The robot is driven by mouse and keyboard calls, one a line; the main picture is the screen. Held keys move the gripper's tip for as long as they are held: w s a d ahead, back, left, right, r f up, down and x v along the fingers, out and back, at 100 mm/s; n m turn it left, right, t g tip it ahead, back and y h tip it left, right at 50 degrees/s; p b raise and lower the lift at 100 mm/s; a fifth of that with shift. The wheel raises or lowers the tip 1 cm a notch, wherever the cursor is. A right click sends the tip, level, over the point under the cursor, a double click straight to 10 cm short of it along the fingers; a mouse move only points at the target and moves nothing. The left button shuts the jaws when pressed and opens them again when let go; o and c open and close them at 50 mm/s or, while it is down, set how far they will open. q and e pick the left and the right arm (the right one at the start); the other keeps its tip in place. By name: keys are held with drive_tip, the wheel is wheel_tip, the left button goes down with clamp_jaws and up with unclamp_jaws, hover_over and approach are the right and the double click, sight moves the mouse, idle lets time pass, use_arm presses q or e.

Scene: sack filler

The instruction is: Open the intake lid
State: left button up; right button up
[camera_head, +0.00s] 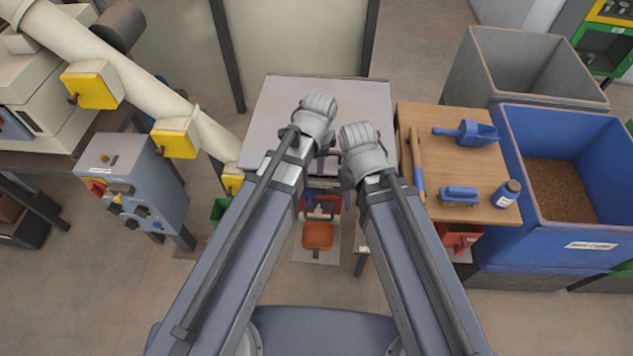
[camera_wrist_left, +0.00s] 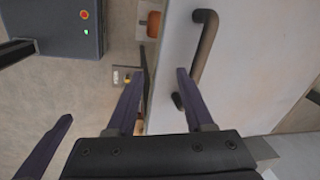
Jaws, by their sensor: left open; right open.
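A flat light grey panel, which looks like the intake lid (camera_head: 275,115), lies beyond my arms in the head view. In the left wrist view the same pale panel (camera_wrist_left: 260,60) fills the right side and lies flat. It carries a dark bar handle (camera_wrist_left: 206,48). My left gripper (camera_wrist_left: 160,75) is open and empty. Its right finger appears close to the handle's lower end; I cannot tell whether they touch.
A wooden table (camera_head: 440,150) at the right holds a blue scoop (camera_head: 476,133) and a bottle (camera_head: 506,193). A blue bin (camera_head: 570,255) of brown grain stands beside it. A grey control box (camera_head: 140,180) and a sloping pipe (camera_head: 130,85) are at the left.

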use_arm(q)
drive_tip(key=shift+s+a+f+n+g+b, duration=0.1)
drive_tip(key=shift+s+f+n+g+b, duration=0.05)
drive_tip(key=shift+s+f+n+b, duration=0.8)
drive_tip(key=shift+s+f+n+g+b, duration=0.15)
drive_tip(key=shift+s+f+n+b, duration=0.45)
drive_tip(key=shift+f, duration=0.5)
use_arm(e)
drive_tip(key=shift+f, duration=2)
